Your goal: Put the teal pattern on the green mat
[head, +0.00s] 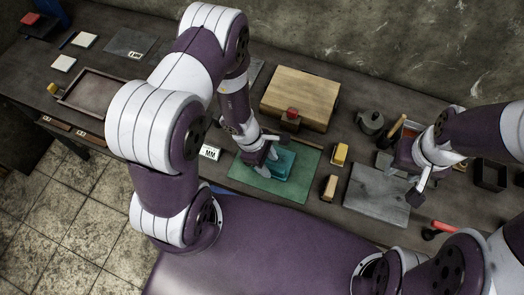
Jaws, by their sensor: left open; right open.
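The teal pattern (288,165) is a small block lying on the green mat (241,180), a dark green sheet at the middle of the bench. My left gripper (268,168) is open, low over the mat at the pattern's left side. Its fingers overlap the pattern in the head view, and I cannot tell whether they touch it. My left arm hides part of the mat's left side. My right gripper (420,188) is open and empty, above the right part of the bench near the grey plate.
A yellow block (340,154) and a tan block (329,187) stand right of the mat. A grey plate (377,193) lies further right. A wooden tray (97,91) is at the left. A red-handled tool (444,228) lies front right.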

